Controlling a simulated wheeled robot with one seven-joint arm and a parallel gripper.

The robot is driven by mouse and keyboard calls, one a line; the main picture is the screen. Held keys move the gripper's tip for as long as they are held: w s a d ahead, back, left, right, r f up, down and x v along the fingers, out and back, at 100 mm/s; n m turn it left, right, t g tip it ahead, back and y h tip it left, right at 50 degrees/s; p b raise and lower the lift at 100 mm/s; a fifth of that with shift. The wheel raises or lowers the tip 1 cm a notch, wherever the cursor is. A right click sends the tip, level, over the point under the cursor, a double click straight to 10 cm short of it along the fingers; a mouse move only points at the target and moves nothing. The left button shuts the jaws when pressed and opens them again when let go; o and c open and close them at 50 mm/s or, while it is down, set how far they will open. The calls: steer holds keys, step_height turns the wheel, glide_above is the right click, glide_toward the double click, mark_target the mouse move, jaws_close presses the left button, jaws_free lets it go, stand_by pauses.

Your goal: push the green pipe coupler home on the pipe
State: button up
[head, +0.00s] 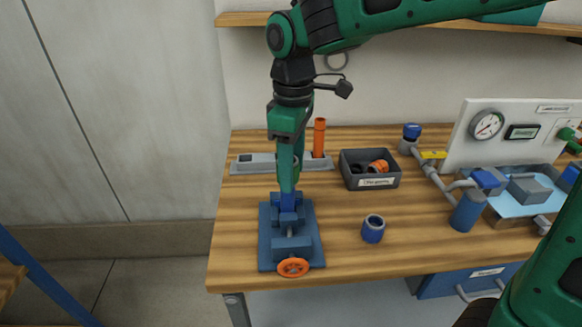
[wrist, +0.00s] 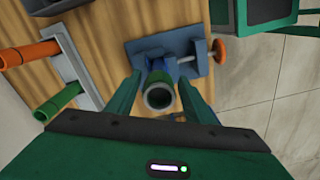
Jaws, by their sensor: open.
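The blue vise (head: 268,245) stands at the table's front left, and it also shows in the wrist view (wrist: 145,48). A short green tube (wrist: 158,105), which looks like the pipe coupler, points up from the vise towards the wrist camera, its round end open. My gripper (wrist: 157,92) is open, with one finger on each side of this tube and gaps visible between. In the head view my gripper (head: 287,183) points down over the vise.
A grey rack (head: 252,164) behind the vise holds an upright orange tube (head: 319,138) and a green tube (wrist: 58,103). A dark bin (head: 356,180) holds orange parts. A blue coupler (head: 373,231) stands alone on the table. The vise has an orange handwheel (head: 293,268).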

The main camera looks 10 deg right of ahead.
steer(key=shift+r, duration=2.15)
steer(key=o, duration=0.5)
steer(key=shift+o, duration=0.2)
steer(key=shift+r, duration=0.1)
step_height(320, 180, up, 9)
stand_by(0.3)
steer(key=shift+w, duration=0.1)
